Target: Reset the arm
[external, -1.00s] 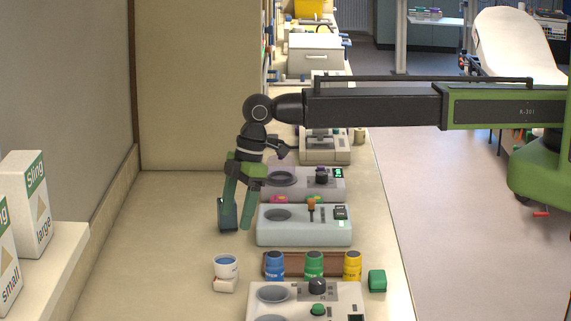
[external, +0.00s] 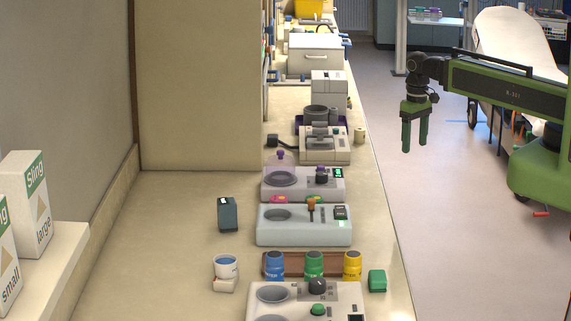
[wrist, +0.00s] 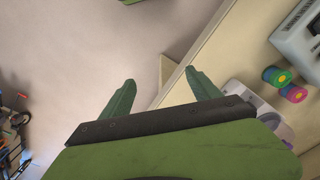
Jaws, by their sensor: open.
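My gripper (external: 415,134) hangs pointing down over the floor, to the right of the counter in the external view. Its two green fingers are apart with nothing between them. My arm is drawn back toward my green base at the right. In the wrist view my gripper (wrist: 162,100) also shows open and empty, with pale floor and the counter's edge beyond the fingertips. A small dark grey box (external: 228,214) stands on the counter, well apart from the gripper.
The counter (external: 180,255) holds several grey devices, including one with an orange-topped lever (external: 290,228). Blue, green (external: 314,264) and yellow containers stand in a brown rack. A white cup (external: 226,266) is at the left. A stretcher (external: 510,45) stands behind my arm.

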